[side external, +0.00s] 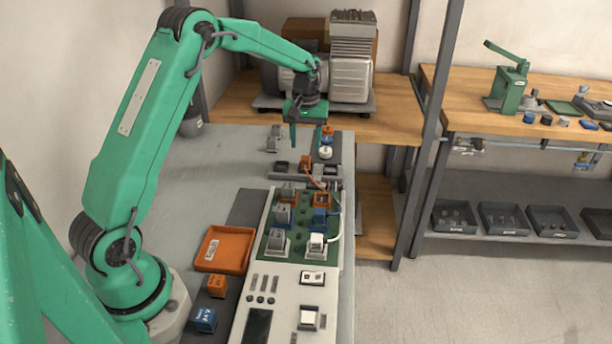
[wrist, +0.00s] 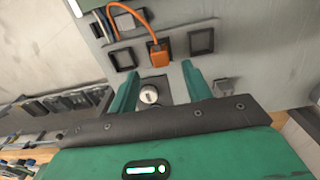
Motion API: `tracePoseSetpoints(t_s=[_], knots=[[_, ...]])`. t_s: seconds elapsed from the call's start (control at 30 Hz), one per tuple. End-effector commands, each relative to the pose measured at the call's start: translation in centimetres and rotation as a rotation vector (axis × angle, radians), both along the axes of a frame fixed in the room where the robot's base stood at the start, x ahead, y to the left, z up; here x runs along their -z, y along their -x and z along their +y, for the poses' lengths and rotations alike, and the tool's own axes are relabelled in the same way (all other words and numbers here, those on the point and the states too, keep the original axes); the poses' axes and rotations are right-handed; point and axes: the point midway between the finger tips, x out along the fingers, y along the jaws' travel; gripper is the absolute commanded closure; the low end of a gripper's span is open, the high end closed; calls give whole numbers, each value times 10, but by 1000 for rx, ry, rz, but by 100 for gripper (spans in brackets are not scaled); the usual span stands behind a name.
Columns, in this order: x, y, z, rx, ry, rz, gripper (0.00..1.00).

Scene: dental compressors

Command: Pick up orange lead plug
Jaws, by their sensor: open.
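The orange lead plug (side external: 305,161) sits in the middle socket of a grey strip, with its orange cable curving off toward the green board. In the wrist view the plug (wrist: 158,53) is upright in the picture, just beyond the fingertips, with the cable (wrist: 130,12) looping to the upper left. My gripper (side external: 306,146) hangs pointing down above the far end of the bench, close to the plug. In the wrist view my gripper (wrist: 158,74) is open, its fingers apart and nothing held between them. The plug is not touched by either finger.
A round white knob (wrist: 149,95) shows between the fingers. Empty dark sockets flank the plug, left (wrist: 123,59) and right (wrist: 201,41). The green board (side external: 273,243) holds several blocks. An orange tray (side external: 224,249) lies left of it. The bench's left side is clear.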

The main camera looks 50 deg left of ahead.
Motion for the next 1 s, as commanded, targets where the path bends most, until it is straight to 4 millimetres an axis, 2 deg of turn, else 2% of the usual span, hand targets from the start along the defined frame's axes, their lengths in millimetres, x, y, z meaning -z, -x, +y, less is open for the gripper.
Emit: tracePoseSetpoints(t_s=[0.17,0.53,1.0], knots=[[9,0,0,0,0,1,51],[47,0,1,0,1,2,51],[52,0,1,0,0,0,51]])
